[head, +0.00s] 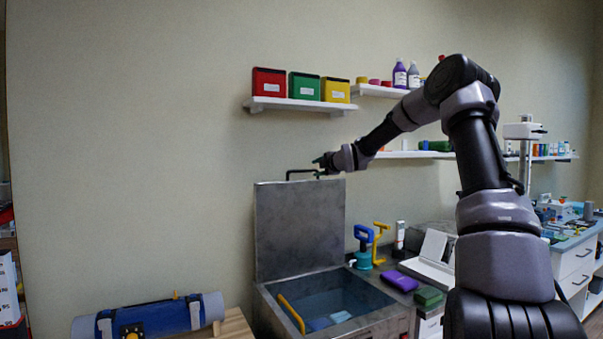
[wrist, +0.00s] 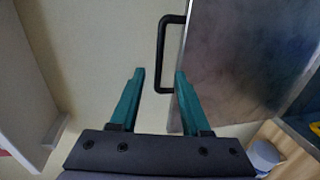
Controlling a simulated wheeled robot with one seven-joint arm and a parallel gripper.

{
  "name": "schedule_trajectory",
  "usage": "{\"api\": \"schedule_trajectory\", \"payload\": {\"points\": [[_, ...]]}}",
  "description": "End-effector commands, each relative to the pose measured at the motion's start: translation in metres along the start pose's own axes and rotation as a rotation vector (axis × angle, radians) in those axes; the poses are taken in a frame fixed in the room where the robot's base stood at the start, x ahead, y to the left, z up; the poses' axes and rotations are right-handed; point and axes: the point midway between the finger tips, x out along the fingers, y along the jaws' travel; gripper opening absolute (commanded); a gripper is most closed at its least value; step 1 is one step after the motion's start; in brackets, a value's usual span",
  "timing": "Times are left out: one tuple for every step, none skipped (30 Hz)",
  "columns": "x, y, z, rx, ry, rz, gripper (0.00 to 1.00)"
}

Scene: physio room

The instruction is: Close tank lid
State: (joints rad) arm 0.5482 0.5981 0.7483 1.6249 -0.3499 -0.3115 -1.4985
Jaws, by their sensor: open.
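The tank lid (head: 299,228) is a grey metal panel standing upright at the back of the open tank (head: 262,300). A black bar handle (head: 300,172) sits at the lid's top edge. In the wrist view the lid (wrist: 240,60) fills the right side, and the handle (wrist: 161,55) lies just beyond the fingertips. My gripper (head: 322,163) is at the lid's top right, close to the handle. In the wrist view my gripper (wrist: 160,72) is open, with its teal fingers apart and nothing held between them. The tank holds water and a yellow bar.
A shelf (head: 300,104) with red, green and yellow bins is above the lid. Right of the tank, a counter holds a blue-handled pump (head: 363,245), a purple pack (head: 399,281) and a green pack (head: 429,296). A blue roll (head: 150,318) lies at left.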

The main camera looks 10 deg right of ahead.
Motion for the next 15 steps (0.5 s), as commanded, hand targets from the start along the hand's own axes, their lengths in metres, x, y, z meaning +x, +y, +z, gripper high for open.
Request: {"api": "schedule_trajectory", "payload": {"points": [[0.004, 0.000, 0.000, -0.001, 0.002, 0.003, 0.47], [0.007, 0.001, 0.000, -0.002, 0.002, 0.004, 0.47], [0.012, 0.000, 0.000, -0.002, 0.002, 0.003, 0.47], [0.016, 0.000, -0.001, 0.000, 0.002, 0.002, 0.47], [0.021, 0.000, -0.001, 0.001, 0.002, 0.003, 0.47], [0.028, -0.001, -0.001, 0.000, 0.002, 0.002, 0.47], [0.035, -0.001, -0.001, 0.002, 0.002, 0.001, 0.47], [0.040, -0.001, -0.001, 0.001, 0.002, 0.002, 0.47], [0.049, -0.001, -0.001, 0.002, 0.002, 0.002, 0.47], [0.054, -0.001, -0.002, 0.002, 0.003, 0.001, 0.47], [0.060, -0.001, -0.001, 0.003, 0.002, 0.001, 0.47], [0.068, -0.001, -0.001, 0.002, 0.002, 0.002, 0.47], [0.073, -0.001, -0.001, 0.002, 0.002, 0.001, 0.47], [0.078, -0.001, -0.001, 0.003, 0.001, 0.000, 0.47], [0.084, -0.001, -0.001, 0.001, 0.001, 0.000, 0.47]]}}
